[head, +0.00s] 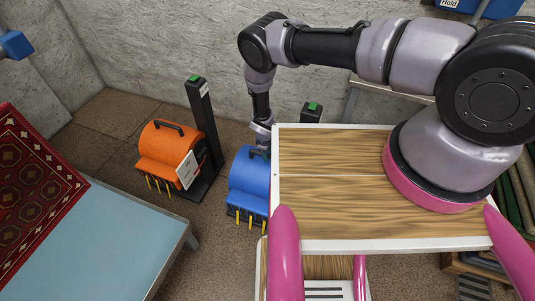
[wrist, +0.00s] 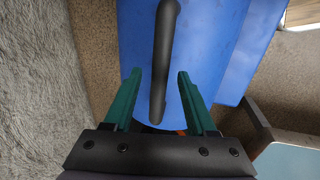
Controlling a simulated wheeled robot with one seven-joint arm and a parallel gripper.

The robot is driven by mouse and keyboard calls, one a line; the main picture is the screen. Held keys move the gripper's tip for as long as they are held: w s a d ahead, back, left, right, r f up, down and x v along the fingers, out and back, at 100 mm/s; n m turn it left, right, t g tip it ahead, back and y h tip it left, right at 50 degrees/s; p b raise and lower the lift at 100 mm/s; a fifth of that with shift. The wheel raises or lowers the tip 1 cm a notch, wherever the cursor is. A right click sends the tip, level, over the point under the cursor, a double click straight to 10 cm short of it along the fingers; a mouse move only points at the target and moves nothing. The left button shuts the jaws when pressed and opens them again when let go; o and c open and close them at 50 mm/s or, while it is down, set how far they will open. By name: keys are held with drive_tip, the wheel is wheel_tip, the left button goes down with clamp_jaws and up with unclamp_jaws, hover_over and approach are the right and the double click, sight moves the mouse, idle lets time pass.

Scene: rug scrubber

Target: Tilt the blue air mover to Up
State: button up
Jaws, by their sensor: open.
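The blue air mover (head: 248,178) stands on the floor left of the wooden-topped platform, which hides its right side. Yellow prongs show along its lower front. In the wrist view its blue housing (wrist: 213,40) fills the upper middle, with a black handle bar (wrist: 165,50) running lengthwise. My gripper (wrist: 159,74) is open, its two teal fingers on either side of the handle's near part. I cannot tell whether they touch it. In the head view my arm reaches down to the top of the blue air mover, and the fingertips are hidden.
An orange air mover (head: 168,146) on a black post stand is to the left. Another post with a green top (head: 312,107) rises behind the platform. A light blue table (head: 95,245) with a red patterned rug (head: 30,170) is at left. A concrete wall (head: 160,45) is behind.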

drive_tip(key=shift+f, duration=0.15)
clamp_jaws()
idle(1.4)
